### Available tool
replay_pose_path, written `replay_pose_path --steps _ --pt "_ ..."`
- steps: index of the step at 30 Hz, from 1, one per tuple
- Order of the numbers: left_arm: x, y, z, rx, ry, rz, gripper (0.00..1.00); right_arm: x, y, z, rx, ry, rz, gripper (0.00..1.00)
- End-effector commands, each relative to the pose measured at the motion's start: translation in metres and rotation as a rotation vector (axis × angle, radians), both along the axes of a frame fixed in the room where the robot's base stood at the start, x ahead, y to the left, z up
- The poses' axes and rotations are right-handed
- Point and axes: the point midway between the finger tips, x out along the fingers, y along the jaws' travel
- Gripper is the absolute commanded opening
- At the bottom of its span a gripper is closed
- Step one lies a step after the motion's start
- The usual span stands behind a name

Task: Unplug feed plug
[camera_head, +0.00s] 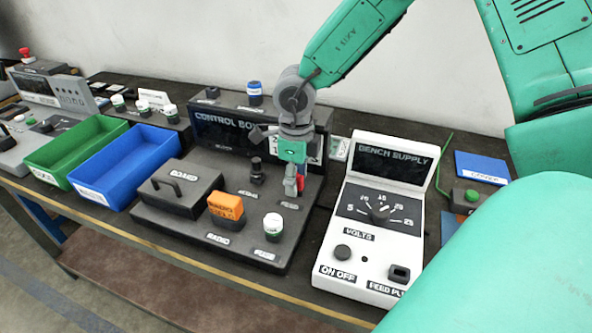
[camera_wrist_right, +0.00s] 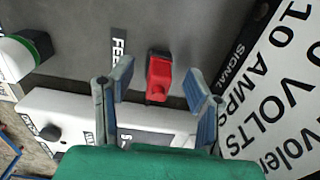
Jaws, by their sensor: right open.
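The red plug (camera_wrist_right: 158,78) stands on the grey control box panel, beside a label of which "FEE" shows in the right wrist view. In the head view, a small red piece of it (camera_head: 301,183) shows behind my right gripper (camera_head: 293,187), which hides the rest. My right gripper (camera_wrist_right: 158,92) is open, its two blue-grey fingers on either side of the plug in the wrist picture, with gaps showing. I cannot tell how far the fingertips are above the panel. The white bench supply (camera_head: 336,256) has a black socket (camera_head: 399,273) labelled "FEED PLU". My left gripper is not in view.
The control box (camera_head: 190,222) also carries an orange block (camera_head: 226,204), a white-and-green cap (camera_head: 272,224) and a black knob (camera_head: 257,172). Blue (camera_head: 128,192) and green (camera_head: 50,180) bins stand at the left. A sign (camera_wrist_right: 275,85) lies close to the right finger.

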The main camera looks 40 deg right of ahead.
Motion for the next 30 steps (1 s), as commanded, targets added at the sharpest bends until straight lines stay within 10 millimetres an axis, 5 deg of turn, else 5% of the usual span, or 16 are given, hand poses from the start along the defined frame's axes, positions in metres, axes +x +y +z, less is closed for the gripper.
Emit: replay_pose_path --steps 7,11,12,30 --pt "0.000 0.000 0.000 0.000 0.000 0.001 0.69 0.000 -0.005 -0.002 0.004 0.000 -0.001 0.45" --pt "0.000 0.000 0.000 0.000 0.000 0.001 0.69 0.000 -0.006 -0.002 0.006 0.000 -0.002 0.03" --pt "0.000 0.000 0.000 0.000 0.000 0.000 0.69 0.000 -0.006 -0.002 0.004 0.000 -0.002 0.00" --pt "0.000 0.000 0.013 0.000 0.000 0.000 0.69 0.001 -0.008 0.009 0.001 -0.002 -0.001 0.00"
